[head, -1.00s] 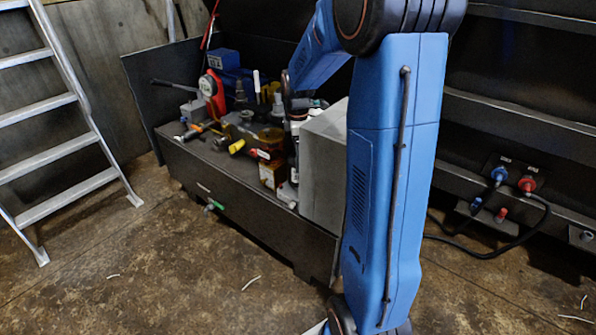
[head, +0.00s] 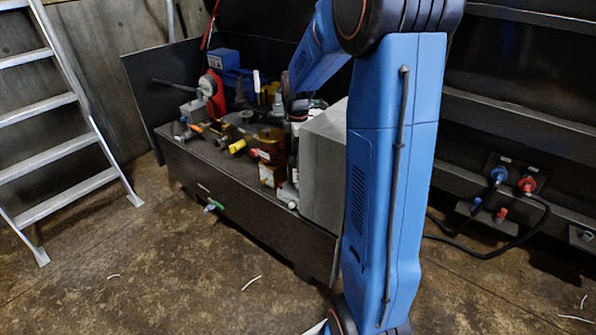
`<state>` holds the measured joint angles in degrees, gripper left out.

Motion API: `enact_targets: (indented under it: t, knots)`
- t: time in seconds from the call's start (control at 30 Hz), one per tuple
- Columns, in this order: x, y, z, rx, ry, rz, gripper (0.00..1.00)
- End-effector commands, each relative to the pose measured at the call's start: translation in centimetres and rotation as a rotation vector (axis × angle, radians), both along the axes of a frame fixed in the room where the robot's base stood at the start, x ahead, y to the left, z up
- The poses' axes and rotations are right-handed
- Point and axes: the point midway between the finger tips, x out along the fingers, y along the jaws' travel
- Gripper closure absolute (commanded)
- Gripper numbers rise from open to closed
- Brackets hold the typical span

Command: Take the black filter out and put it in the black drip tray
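My blue arm reaches over the crowded dark bench (head: 250,205). Its dark wrist end is among the parts at the back of the bench, left of the grey box (head: 323,165). The fingers are too small and too covered by other parts to tell whether they are open or shut, or hold anything. I cannot pick out the black filter for certain among the small dark parts. I cannot identify the black drip tray either; it may be hidden behind my arm or among the clutter.
On the bench are a red gauge-like part (head: 213,92), a blue unit (head: 225,62), yellow fittings (head: 238,146) and an amber bowl (head: 270,175). A green-handled valve (head: 213,206) sticks out in front. A ladder (head: 70,130) stands left. Front floor is mostly clear.

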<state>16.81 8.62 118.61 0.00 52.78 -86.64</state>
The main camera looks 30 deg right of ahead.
Motion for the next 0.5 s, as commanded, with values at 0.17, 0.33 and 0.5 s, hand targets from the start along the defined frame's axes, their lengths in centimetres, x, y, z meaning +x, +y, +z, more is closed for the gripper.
enact_targets:
  t: [0.17, 0.33, 0.5]
  knots:
    - [0.04, -0.01, 0.05, 0.0, -0.001, 0.176, 0.69]
    - [0.04, -0.01, 0.06, 0.0, -0.001, 0.302, 0.69]
    - [0.04, -0.01, 0.06, 0.0, -0.001, 0.331, 0.69]
